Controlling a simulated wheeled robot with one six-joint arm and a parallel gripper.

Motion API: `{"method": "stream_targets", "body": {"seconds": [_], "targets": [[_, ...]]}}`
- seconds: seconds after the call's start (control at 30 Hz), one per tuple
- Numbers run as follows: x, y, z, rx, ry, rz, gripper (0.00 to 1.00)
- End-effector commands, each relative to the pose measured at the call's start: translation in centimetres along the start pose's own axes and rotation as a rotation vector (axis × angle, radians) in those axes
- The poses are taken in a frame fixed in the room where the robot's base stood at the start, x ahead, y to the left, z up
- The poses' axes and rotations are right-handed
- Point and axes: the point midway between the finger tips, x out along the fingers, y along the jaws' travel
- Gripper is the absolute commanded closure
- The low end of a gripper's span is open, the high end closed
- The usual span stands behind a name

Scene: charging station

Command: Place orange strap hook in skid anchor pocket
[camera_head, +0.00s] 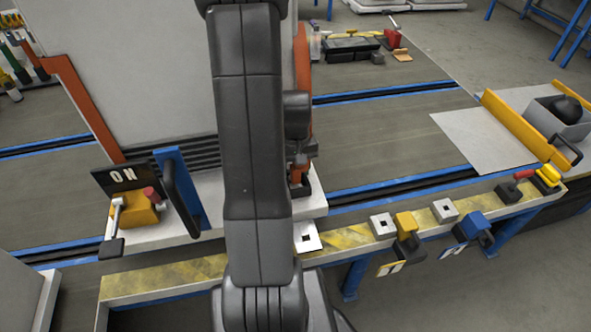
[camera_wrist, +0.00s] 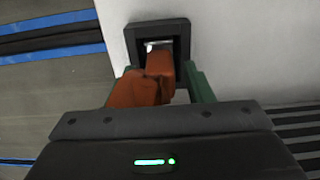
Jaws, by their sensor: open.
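The orange strap hook (camera_wrist: 152,78) has its far end inside the opening of the square black anchor pocket (camera_wrist: 182,30). A bit of bright metal shows at its tip, but how deep it sits is hidden. My gripper (camera_wrist: 165,76) is open, with one green finger on each side of the hook; the body of the gripper covers the near end. In the head view, my arm hides most of this area. The black pocket (camera_head: 303,187) shows at the arm's right edge, with a bit of orange-red above it.
A large grey cabinet (camera_head: 135,80) stands on the pale skid (camera_head: 160,235), left of my arm. An ON sign (camera_head: 124,177) and a yellow block with a lever (camera_head: 138,208) stand near its front. A yellow-striped rail (camera_head: 345,245) holds yellow and blue plugs.

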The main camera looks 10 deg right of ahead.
Motion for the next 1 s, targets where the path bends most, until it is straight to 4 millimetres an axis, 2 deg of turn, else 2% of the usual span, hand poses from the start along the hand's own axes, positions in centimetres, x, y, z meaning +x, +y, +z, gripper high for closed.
{"method": "stream_targets", "body": {"seconds": [0.3,0.5,0.7,1.0], "targets": [[-6.9,0.0,-0.1,0.000,0.005,0.001,0.53],[-10.1,0.0,0.0,0.000,0.002,0.000,0.53],[-11.3,0.0,0.0,0.000,0.001,0.000,0.53],[-11.3,0.0,0.0,0.000,0.000,0.000,0.53]]}}
